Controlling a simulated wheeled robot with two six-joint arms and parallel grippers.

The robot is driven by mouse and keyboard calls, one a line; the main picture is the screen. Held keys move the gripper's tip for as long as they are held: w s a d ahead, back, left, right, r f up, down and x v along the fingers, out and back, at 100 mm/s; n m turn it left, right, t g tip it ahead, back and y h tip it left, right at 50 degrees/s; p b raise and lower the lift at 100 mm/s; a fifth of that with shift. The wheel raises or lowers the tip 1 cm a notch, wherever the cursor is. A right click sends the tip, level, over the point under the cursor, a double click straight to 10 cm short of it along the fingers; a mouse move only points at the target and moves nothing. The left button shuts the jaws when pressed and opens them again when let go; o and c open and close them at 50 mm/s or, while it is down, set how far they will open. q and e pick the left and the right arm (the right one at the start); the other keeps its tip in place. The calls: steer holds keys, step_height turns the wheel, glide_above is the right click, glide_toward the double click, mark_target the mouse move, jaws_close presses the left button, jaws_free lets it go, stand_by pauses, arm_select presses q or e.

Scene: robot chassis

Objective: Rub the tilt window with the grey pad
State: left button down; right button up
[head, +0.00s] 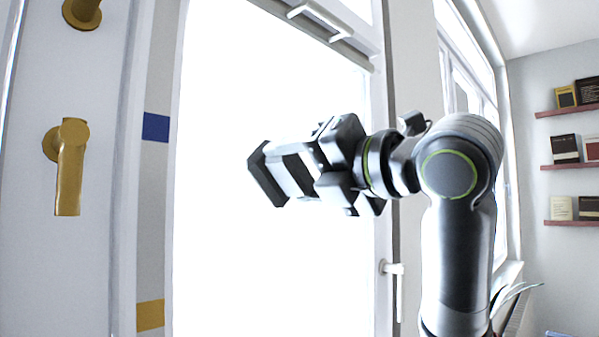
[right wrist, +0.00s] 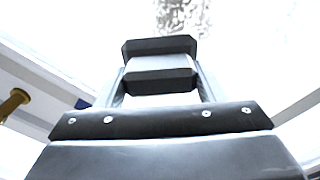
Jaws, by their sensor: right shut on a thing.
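The tilt window (head: 230,260) fills the middle of the head view as a bright, washed-out pane in a white frame. My right gripper (head: 288,172) reaches in from the right, in front of the pane. I cannot tell whether the pad touches the glass. My left gripper is not in view.
A white door with a gold lever handle (head: 70,165) stands at the left. A strip with blue and yellow patches (head: 155,127) runs beside the window. A white bar (head: 318,22) is at the window's top. Shelves with books (head: 570,165) hang far right.

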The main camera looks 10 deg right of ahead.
steer(key=shift+w+a, duration=0.1)
steer(key=shift+w, duration=0.05)
steer(key=shift+w+a, duration=0.2)
steer(key=shift+w, duration=0.05)
steer(key=shift+w+a, duration=0.2)
steer(key=shift+w, duration=0.15)
